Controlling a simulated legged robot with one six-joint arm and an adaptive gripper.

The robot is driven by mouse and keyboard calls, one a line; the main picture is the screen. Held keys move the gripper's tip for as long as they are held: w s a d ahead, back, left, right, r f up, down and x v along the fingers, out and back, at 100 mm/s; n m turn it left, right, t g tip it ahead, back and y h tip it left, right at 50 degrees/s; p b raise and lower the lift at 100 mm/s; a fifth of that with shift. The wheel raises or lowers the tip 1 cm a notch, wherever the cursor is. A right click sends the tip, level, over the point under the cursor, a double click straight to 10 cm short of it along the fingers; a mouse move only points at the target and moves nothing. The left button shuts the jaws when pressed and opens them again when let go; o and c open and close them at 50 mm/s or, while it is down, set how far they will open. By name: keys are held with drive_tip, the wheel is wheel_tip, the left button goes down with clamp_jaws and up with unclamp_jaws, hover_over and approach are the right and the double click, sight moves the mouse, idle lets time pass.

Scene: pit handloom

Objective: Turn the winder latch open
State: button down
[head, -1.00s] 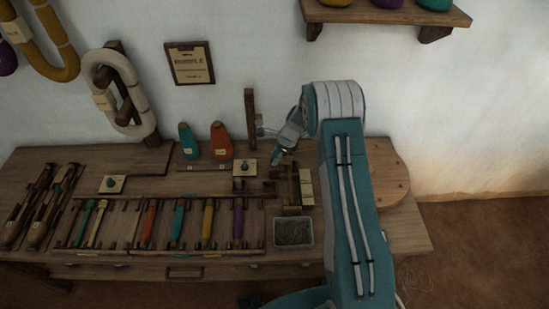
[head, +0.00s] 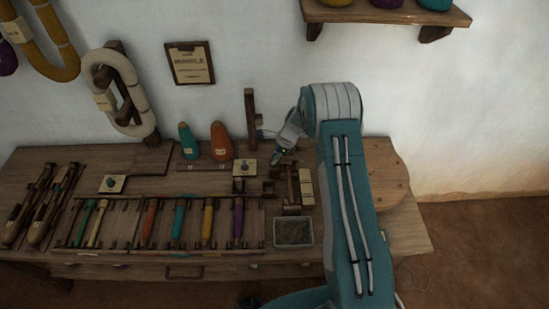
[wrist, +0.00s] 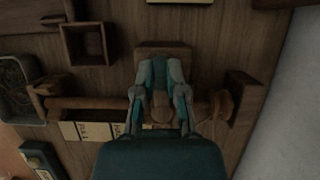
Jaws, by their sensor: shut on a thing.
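The wooden winder (wrist: 90,103) lies on the bench, its rod running across the wrist view between dark end blocks. It also shows in the head view (head: 291,188), small and partly behind my arm. My gripper (wrist: 160,68) reaches over the middle of the rod from above, with its fingers close together at a wooden block (wrist: 165,47). It is shut on what I take to be the winder latch, which the fingers mostly cover. I cannot tell the latch's angle. In the head view my gripper (head: 277,158) is small, at the back of the winder.
A grey tray (head: 293,245) stands in front of the winder. A small open wooden box (wrist: 105,43) is beside it. A dark upright post (head: 250,118) stands behind. Several coloured bobbins lie in the rack (head: 135,245) to the left. A shelf (head: 400,16) hangs above.

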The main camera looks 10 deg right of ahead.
drive_tip(key=n, duration=0.2)
drive_tip(key=n+g, duration=0.1)
drive_tip(key=n, duration=0.1)
drive_tip(key=shift+w+n+g, duration=0.15)
drive_tip(key=shift+n+g, duration=0.15)
drive_tip(key=n, duration=0.2)
drive_tip(key=n+g+h, duration=0.1)
drive_tip(key=n, duration=0.1)
drive_tip(key=shift+n+g, duration=0.3)
drive_tip(key=n+g+h, duration=0.1)
drive_tip(key=n, duration=0.3)
drive_tip(key=shift+w+a, duration=0.1)
drive_tip(key=shift+n+g+h, duration=0.4)
drive_tip(key=shift+n+h, duration=0.4)
drive_tip(key=shift+n, duration=1.3)
drive_tip(key=c, duration=0.7)
unclamp_jaws()
